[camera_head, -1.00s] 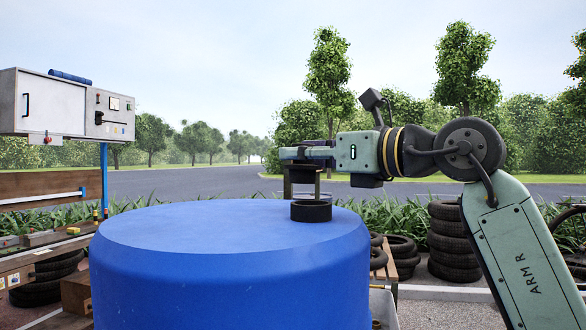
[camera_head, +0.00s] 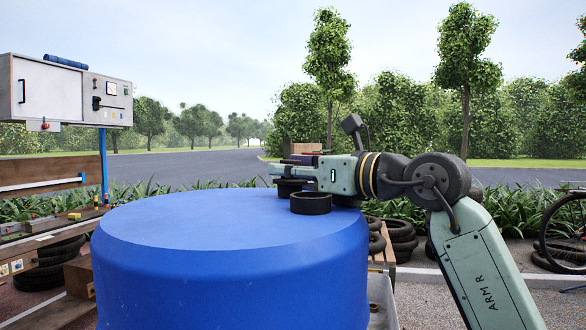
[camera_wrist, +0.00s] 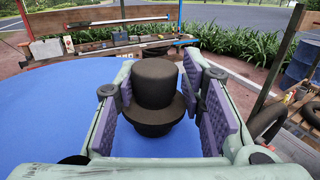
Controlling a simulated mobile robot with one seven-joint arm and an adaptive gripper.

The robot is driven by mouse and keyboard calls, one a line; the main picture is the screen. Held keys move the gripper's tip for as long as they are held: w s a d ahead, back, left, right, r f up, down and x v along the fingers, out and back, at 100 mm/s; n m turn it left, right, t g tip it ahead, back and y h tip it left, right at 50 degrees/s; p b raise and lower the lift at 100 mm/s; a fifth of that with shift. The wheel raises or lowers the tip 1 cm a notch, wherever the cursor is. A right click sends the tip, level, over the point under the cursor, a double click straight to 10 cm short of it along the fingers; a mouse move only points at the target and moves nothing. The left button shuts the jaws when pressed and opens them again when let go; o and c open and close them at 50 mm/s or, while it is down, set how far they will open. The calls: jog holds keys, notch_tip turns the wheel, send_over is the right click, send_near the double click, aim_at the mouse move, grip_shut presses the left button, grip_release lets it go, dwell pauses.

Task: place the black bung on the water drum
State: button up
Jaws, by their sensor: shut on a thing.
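The blue water drum (camera_head: 200,222) fills the middle of the head view; its flat top also shows in the wrist view (camera_wrist: 45,105). The black bung (camera_wrist: 157,85) stands upright between my finger pads, with a round top, a wide flange and a narrower base. In the head view the bung (camera_head: 288,188) is a dark shape low under my fingers, partly hidden. My gripper (camera_head: 290,170) is shut on it; it also shows in the wrist view (camera_wrist: 160,95). The bung is at or just above the drum top; I cannot tell if it touches.
A short black ring (camera_head: 310,204) stands on the drum top in front of my gripper. A grey-white control box (camera_head: 65,92) and a wooden bench (camera_head: 45,240) are at the left. Stacked tyres (camera_head: 400,240) lie behind the drum. The drum top's left part is clear.

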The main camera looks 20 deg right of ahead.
jog(key=shift+a+f+b, duration=0.1)
jog(key=shift+f+b, duration=0.2)
jog(key=shift+f, duration=0.35)
jog(key=o, duration=1.1)
jog(key=shift+f, duration=0.2)
jog(key=shift+o, duration=0.2)
jog(key=shift+r, duration=0.35)
jog(key=shift+r+p, duration=0.55)
jog(key=shift+p, duration=0.15)
jog(key=b+v, duration=0.3)
jog(key=v, duration=0.8)
jog(key=shift+s, duration=0.2)
jog(key=shift+s+d, duration=0.3)
